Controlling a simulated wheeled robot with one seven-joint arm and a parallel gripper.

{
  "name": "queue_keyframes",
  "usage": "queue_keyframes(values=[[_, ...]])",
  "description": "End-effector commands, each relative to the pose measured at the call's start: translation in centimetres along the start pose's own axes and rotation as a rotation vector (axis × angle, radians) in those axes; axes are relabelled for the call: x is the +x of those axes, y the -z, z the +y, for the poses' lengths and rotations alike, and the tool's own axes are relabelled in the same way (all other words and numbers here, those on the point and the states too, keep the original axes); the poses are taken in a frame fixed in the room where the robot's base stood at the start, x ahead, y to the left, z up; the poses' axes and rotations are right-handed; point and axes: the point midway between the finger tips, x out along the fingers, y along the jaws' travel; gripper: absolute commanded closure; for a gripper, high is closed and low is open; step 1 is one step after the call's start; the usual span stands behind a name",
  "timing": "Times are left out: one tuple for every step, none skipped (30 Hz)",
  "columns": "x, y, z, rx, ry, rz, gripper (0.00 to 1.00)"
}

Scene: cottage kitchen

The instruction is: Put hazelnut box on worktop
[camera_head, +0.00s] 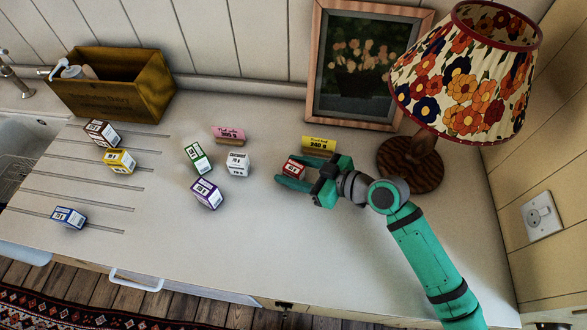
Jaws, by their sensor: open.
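Several small printed boxes stand on the pale worktop (250,265). Their names are too small to read, so I cannot tell which one is the hazelnut box. A red and white box (293,168) is at my gripper (298,174), which is open with a finger in front of the box. I cannot tell whether they touch. A green box (196,158), a white box (237,164) and a purple box (207,194) stand in the middle. A brown box (102,134), a yellow box (120,161) and a blue box (69,217) are on the left grooves.
A pink sign (229,134) and a yellow sign (319,145) carry gram figures. A wooden crate (130,90), a framed picture (358,70) and a flowered lamp (465,75) stand at the back. A sink (22,150) is at left. The front middle worktop is clear.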

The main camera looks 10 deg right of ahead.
Motion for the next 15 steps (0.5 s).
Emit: queue_keyframes(values=[[-0.3,0.0,0.1,0.0,-0.003,0.0,0.53],[-0.6,0.0,0.1,0.001,-0.004,0.0,0.53],[-1.0,0.0,0.2,0.001,-0.007,0.0,0.53],[-1.4,0.0,0.2,0.002,-0.007,0.0,0.53],[-1.8,0.0,0.2,0.002,-0.008,-0.001,0.53],[-2.5,0.0,0.2,0.001,-0.009,0.0,0.53],[-3.0,0.0,0.2,0.001,-0.009,0.0,0.53],[-3.7,-0.1,0.2,0.003,-0.009,0.0,0.53],[-4.5,-0.1,0.3,0.003,-0.01,-0.001,0.53],[-5.2,-0.1,0.3,0.003,-0.01,0.0,0.53],[-5.8,-0.1,0.3,0.002,-0.01,-0.001,0.53],[-6.6,-0.1,0.2,0.003,-0.01,0.0,0.53],[-7.2,-0.1,0.2,0.003,-0.009,0.0,0.53],[-7.7,0.0,0.2,0.001,-0.008,0.0,0.53],[-8.4,0.0,0.2,0.002,-0.008,0.0,0.53]])
